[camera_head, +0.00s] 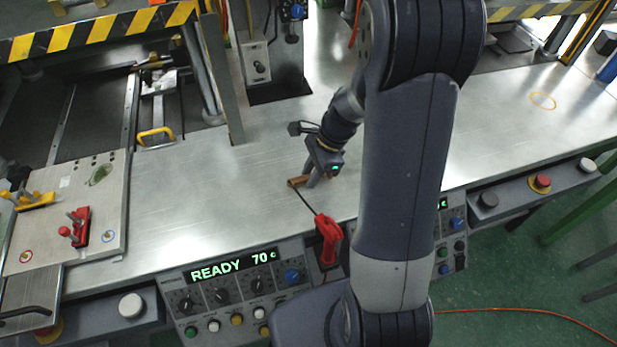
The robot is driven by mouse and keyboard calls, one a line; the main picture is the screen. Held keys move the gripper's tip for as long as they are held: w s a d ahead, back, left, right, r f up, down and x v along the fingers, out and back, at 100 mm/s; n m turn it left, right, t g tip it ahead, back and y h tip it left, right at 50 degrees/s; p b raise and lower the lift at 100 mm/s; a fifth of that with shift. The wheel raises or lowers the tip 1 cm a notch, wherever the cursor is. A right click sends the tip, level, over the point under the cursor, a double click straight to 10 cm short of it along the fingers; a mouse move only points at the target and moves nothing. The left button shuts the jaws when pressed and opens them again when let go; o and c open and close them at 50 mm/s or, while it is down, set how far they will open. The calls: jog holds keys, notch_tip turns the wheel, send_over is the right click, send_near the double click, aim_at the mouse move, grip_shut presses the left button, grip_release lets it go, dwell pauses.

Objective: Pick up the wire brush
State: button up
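A small brown, wooden-looking piece (296,183) shows on the metal bench top, right at my gripper's fingers; it appears to be the wire brush, mostly hidden, and I cannot make out bristles. My gripper (310,180) points down at the bench beside it, close to or touching it. The fingers are small and partly hidden, so I cannot tell whether they are open or shut on it.
A red-handled tool with a thin dark rod (328,240) stands at the bench's front edge, its rod reaching toward my gripper. A control panel (232,290) reads READY 70. A plate with red and yellow clamps (98,210) lies left. The bench between is clear.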

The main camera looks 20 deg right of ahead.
grip_shut()
jog(key=shift+r, duration=0.1)
notch_tip(320, 180, up, 10)
jog(key=shift+r, duration=0.2)
jog(key=shift+c, duration=0.8)
grip_release()
grip_shut()
